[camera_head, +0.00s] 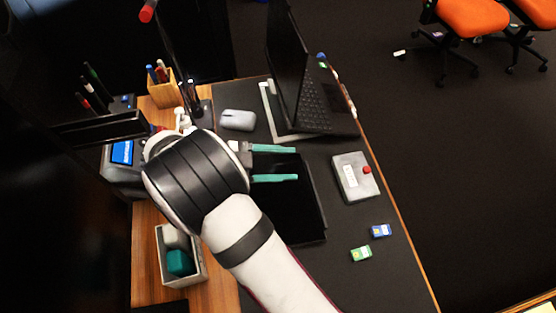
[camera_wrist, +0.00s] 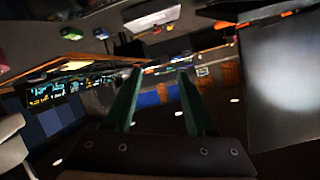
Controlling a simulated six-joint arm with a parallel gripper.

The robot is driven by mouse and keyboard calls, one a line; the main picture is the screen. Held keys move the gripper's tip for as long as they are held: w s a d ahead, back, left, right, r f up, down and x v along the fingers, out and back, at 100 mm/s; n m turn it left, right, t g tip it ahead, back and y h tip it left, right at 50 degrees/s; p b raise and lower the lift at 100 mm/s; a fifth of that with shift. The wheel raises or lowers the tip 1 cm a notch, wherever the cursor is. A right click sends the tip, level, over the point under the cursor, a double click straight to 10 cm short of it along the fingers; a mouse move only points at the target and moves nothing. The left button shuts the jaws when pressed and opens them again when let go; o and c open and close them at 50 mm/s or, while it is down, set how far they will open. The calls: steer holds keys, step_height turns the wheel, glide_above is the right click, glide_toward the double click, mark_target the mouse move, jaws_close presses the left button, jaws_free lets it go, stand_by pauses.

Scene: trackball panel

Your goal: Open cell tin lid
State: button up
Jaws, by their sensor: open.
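The cell tin (camera_head: 346,188) is a flat grey box with a pale label on the dark desk mat, right of my gripper. Its grey lid (camera_head: 358,160) looks closed and has a red knob (camera_head: 367,170) near its right edge. In the wrist view, which looks upside down, the tin (camera_wrist: 152,17) shows at the top. My gripper (camera_head: 297,163) has two teal fingers, spread apart and empty, pointing right toward the tin. They are above a black tray-like panel and clear of the tin. The fingers also show in the wrist view (camera_wrist: 158,85).
A blue cell (camera_head: 380,230) and a green cell (camera_head: 361,253) lie below the tin. An open laptop (camera_head: 305,95) stands above it. A grey mouse (camera_head: 238,120) lies left of the laptop. The desk's right edge is close beyond the tin.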

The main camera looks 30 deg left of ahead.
steer(key=shift+s+a+r, duration=0.25)
steer(key=shift+s+a, duration=0.2)
steer(key=shift+s, duration=0.05)
